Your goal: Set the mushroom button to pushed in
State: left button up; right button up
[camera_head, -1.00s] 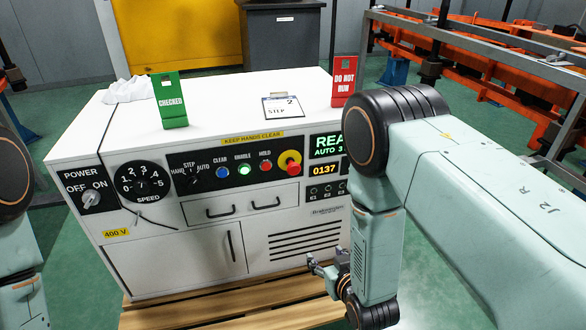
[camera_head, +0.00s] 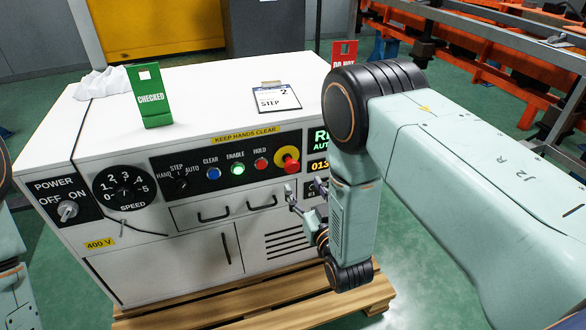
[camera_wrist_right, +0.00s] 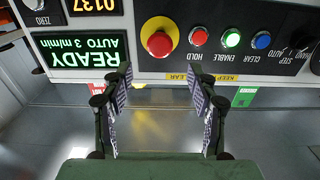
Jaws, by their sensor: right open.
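The mushroom button is a red knob on a yellow disc (camera_head: 288,160), on the dark control strip of the white machine. In the right wrist view, which shows the panel upside down, the button (camera_wrist_right: 160,42) is beyond the fingertips and between them in the picture. The red head stands out from the disc; how far it is pressed I cannot tell. My right gripper (camera_head: 303,190) is open and empty, below the button in the head view and apart from it. Its two fingers (camera_wrist_right: 160,78) show spread in the wrist view. My left gripper is out of view.
Red HOLD (camera_head: 261,164), green ENABLE (camera_head: 238,169) and blue CLEAR (camera_head: 213,173) buttons sit left of the mushroom button. A screen reading READY (camera_wrist_right: 83,53) is beside it. Drawer handles (camera_head: 262,203) are below. A green CHECKED sign (camera_head: 149,97) stands on top.

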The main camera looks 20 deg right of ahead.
aim_at(293, 167)
jog(key=w+b, duration=0.2)
jog(key=w, duration=0.3)
jog(key=shift+w+a+f, duration=0.1)
jog(key=shift+w, duration=1.1)
jog(key=shift+c, duration=0.3)
grip_shut()
